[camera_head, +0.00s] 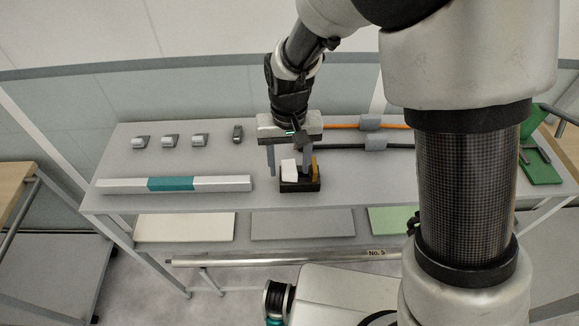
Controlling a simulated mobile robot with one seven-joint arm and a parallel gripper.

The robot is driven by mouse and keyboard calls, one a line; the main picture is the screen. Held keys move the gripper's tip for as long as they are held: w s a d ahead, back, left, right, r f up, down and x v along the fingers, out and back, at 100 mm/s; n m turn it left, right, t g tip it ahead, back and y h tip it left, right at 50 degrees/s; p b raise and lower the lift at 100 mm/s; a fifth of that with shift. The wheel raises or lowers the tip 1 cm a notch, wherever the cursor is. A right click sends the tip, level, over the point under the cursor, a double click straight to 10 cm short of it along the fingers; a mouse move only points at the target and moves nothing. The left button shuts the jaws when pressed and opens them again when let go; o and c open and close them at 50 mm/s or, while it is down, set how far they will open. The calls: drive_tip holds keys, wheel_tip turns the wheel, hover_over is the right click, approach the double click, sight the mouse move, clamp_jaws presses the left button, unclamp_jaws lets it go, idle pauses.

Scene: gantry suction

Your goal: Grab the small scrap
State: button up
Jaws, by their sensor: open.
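A small dark tray (300,187) sits on the grey table top. In it are a small white piece (288,170) at the left and a yellow-brown piece (315,167) at the right; I cannot tell which is the scrap. My gripper (290,170) points down at the tray, its two fingers apart, one left of the white piece and one between the white and yellow-brown pieces. Nothing is visibly held. I cannot tell how far the fingertips are above the tray or whether they touch anything.
A white and teal bar (175,184) lies at the left of the table. Several small grey fittings (169,141) stand behind it. An orange rod (343,126) and a black rod (345,146) run through grey blocks to the right. A green plate (545,165) lies at far right.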

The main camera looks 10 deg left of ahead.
drive_tip(key=shift+f, duration=0.55)
drive_tip(key=c, duration=1.1)
drive_tip(key=shift+c, duration=0.2)
